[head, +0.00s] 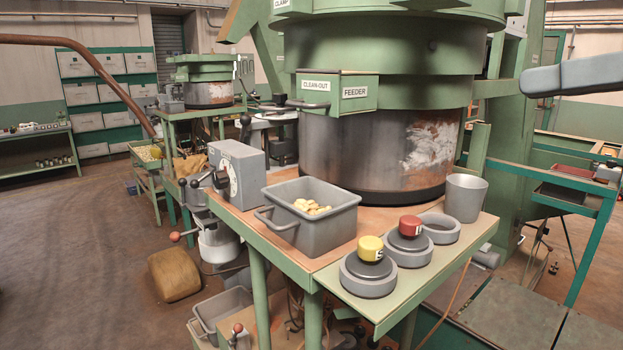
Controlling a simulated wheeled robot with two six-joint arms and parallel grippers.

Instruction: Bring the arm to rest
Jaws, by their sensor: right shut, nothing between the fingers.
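My right gripper (528,82) shows as a smooth grey shape coming in from the right edge, high up and to the right of the green feeder. It is shut, with nothing held at its tip. It is apart from the feeder and well above the bench. My left gripper is not in this view.
The large feeder drum (370,150) stands on the bench. In front are a grey bin (325,230) with brass-coloured pieces, a yellow knob (370,248), a red knob (410,226), an empty ring (440,230) and a grey cup (465,198). A brown curved bar (95,65) crosses the upper left.

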